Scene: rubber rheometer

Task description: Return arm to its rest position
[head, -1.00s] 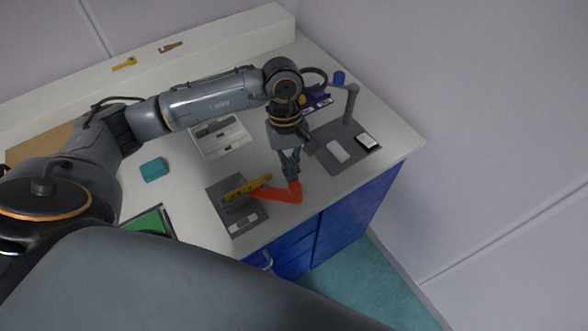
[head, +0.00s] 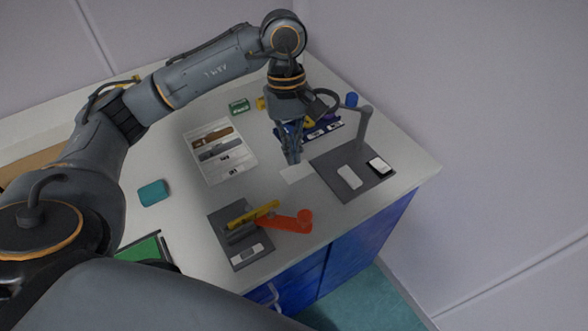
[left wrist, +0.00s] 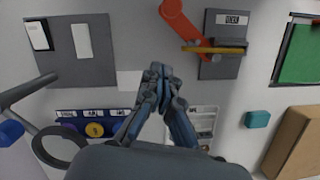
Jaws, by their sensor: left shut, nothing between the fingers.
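My left gripper (head: 291,159) is shut and empty. It hangs over the white bench top (head: 275,200), behind and apart from an orange-red lever (head: 290,222); it also shows in the left wrist view (left wrist: 158,75). The lever lies to the right of a yellow bar (head: 254,213) on a dark grey plate (head: 236,258) near the bench's front edge. In the left wrist view the lever (left wrist: 185,22) and yellow bar (left wrist: 213,49) show at the top, clear of the fingers. My right gripper does not show.
A white tray (head: 243,172) with several tools lies left of the gripper. A blue labelled rack (head: 325,133) stands behind. A teal block (head: 154,193) lies left.

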